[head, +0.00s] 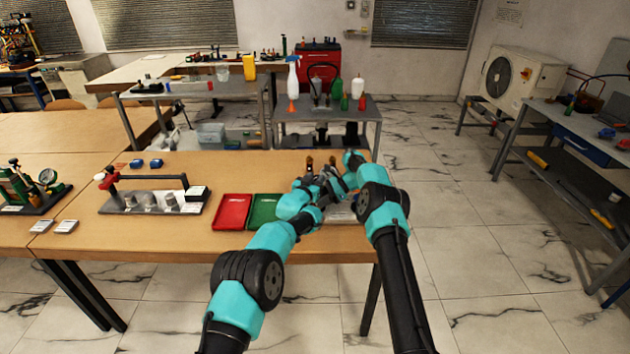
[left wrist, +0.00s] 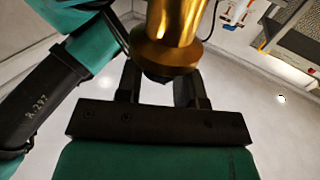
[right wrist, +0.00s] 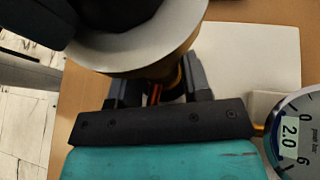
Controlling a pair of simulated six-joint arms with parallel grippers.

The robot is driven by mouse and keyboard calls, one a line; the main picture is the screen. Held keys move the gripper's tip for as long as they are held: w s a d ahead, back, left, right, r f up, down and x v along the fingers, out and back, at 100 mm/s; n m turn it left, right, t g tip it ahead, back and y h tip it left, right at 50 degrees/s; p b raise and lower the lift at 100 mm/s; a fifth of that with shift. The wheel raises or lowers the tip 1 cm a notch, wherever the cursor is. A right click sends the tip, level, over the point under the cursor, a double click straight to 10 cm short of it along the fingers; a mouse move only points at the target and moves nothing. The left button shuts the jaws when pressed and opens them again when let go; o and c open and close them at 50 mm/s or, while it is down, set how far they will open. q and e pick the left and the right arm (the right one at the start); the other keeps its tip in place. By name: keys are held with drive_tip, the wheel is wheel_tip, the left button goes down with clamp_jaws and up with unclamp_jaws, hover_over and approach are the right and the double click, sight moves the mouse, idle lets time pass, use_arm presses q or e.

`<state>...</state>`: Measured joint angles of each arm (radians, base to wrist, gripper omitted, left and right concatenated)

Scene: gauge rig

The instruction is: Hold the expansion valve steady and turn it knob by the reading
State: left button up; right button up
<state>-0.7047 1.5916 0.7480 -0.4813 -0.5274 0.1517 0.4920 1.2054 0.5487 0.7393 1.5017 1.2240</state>
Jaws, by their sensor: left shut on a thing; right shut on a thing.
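The brass expansion valve (left wrist: 172,40) fills the top of the left wrist view, with a flared collar and a dark part below it. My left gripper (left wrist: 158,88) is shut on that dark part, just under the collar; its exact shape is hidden. In the right wrist view the valve's brass-coloured side (right wrist: 170,65) shows below a pale round rim. My right gripper (right wrist: 155,90) is shut on a narrow part there, partly hidden. A round gauge (right wrist: 298,140) shows 2.0 on its display. In the head view both grippers (head: 325,187) meet closely and cover most of the valve.
A red tray (head: 232,212) and a green tray (head: 264,210) lie left of my grippers on the wooden table. A grey fixture with a red-ended handle (head: 150,200) stands farther left. Two brass-topped pieces (head: 320,164) stand just behind the grippers.

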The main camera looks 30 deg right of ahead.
use_arm(q)
drive_tip(key=shift+s+r+n+t+y, duration=0.1)
drive_tip(key=shift+r+n+t+y, duration=0.05)
drive_tip(key=shift+n+t+y, duration=0.75)
use_arm(e)
drive_tip(key=shift+f, duration=0.1)
use_arm(q)
drive_tip(key=o, duration=0.9)
drive_tip(key=shift+d, duration=0.1)
drive_tip(key=shift+o, duration=0.2)
drive_tip(key=shift+s, duration=0.15)
drive_tip(key=v, duration=1.2)
drive_tip(key=shift+f, duration=0.25)
use_arm(e)
drive_tip(key=o, duration=0.8)
drive_tip(key=shift+d, duration=0.1)
